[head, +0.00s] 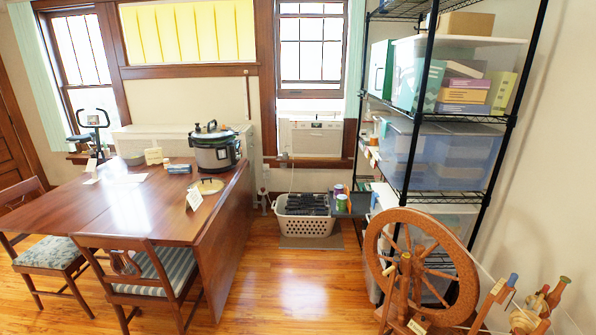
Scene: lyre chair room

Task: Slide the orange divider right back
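I cannot make out an orange divider in the head view. The closest orange-toned things are an orange-brown wooden spinning wheel (424,266) at the lower right and small yellow-orange boxes (462,96) inside a clear bin (508,62) on the black wire shelf (462,195). Whether any of these belongs to a divider cannot be told. Neither of my grippers shows in this view.
A wooden drop-leaf table (105,205) with a pressure cooker (214,150) stands at left, with two chairs (150,272) before it. A white basket (305,222) sits by the far wall. Wooden floor (295,285) is clear between table and spinning wheel.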

